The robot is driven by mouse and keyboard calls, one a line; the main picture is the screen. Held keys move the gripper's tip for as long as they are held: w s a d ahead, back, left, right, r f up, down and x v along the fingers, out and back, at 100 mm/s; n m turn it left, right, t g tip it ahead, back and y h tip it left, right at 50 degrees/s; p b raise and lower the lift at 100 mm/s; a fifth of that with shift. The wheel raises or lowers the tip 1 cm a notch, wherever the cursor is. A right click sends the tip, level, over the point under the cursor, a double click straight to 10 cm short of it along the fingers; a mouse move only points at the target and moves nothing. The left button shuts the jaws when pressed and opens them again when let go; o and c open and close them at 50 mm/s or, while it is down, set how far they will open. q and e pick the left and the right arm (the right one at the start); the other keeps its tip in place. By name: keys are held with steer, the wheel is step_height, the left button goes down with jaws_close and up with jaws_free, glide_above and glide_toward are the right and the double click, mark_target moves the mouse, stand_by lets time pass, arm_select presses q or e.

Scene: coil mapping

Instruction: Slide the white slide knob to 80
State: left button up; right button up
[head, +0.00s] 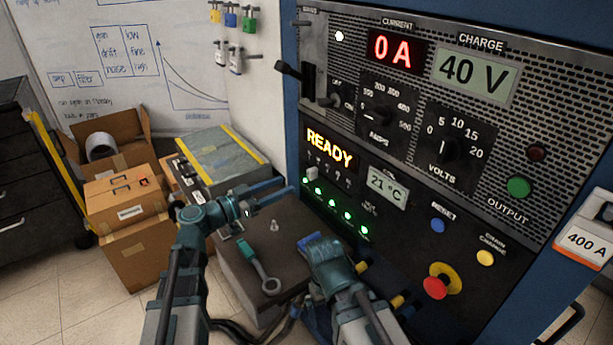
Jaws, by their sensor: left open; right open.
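A small pale knob (311,173), likely the white slide knob, sits on the dark lower panel of the cabinet, below the READY display. Its scale is too small to read. My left gripper (278,190) is open and empty, with its fingers pointing right toward the panel. In the picture its tips are just left of and below the pale knob; I cannot tell the gap in depth. My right gripper (309,241) is lower, in front of the panel's lower left part. It is open, and its fingers are partly hidden by its own body.
The cabinet (540,132) carries a black lever (290,71), dials, a row of green lights and a red emergency button (436,287). Cardboard boxes (126,200) stand at left.

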mark_target(308, 175)
arm_select(q)
steer(key=x, duration=0.8)
steer(key=shift+w+d, duration=0.2)
steer(key=shift+d, duration=0.05)
jaws_close()
stand_by(1.1)
